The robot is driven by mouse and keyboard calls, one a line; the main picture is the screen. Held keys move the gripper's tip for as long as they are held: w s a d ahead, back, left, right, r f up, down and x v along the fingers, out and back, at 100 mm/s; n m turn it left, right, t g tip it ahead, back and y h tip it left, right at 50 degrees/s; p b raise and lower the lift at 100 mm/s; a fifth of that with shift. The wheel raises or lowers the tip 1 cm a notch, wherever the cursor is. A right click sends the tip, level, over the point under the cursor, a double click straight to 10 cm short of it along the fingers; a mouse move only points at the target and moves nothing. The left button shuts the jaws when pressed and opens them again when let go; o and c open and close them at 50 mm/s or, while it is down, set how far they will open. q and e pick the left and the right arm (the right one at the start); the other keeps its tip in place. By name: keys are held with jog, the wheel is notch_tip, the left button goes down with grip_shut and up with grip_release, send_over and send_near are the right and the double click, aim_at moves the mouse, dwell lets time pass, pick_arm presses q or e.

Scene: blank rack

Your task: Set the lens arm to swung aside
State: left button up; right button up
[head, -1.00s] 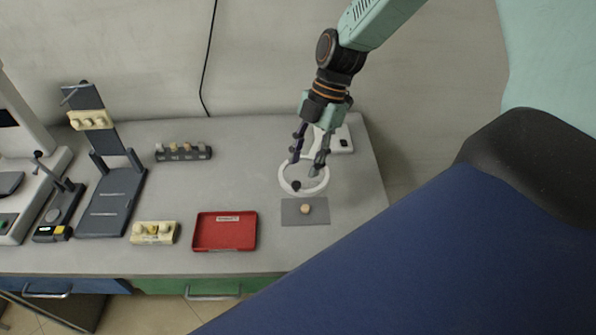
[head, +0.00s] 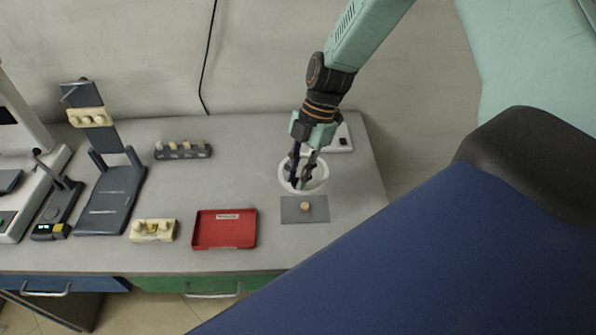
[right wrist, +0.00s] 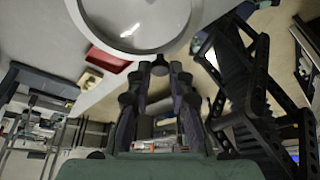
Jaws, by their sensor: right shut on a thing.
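The lens arm is a white ring magnifier (head: 322,182) above the right end of the bench; its white base (head: 341,139) with a dark switch stands behind it. The ring and its clear lens (right wrist: 135,18) fill the top of the right wrist view. My right gripper (head: 297,184) reaches down at the ring's front-left edge, and its fingers (right wrist: 159,72) are shut on the lens arm's small dark knob, mostly hidden between the tips. The lens is over the bench just behind a grey mat (head: 290,213). My left gripper is not in view.
The bench right of the ring is clear.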

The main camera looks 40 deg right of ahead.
grip_shut()
jog(key=shift+s+d, duration=0.15)
jog(key=shift+w, duration=0.2)
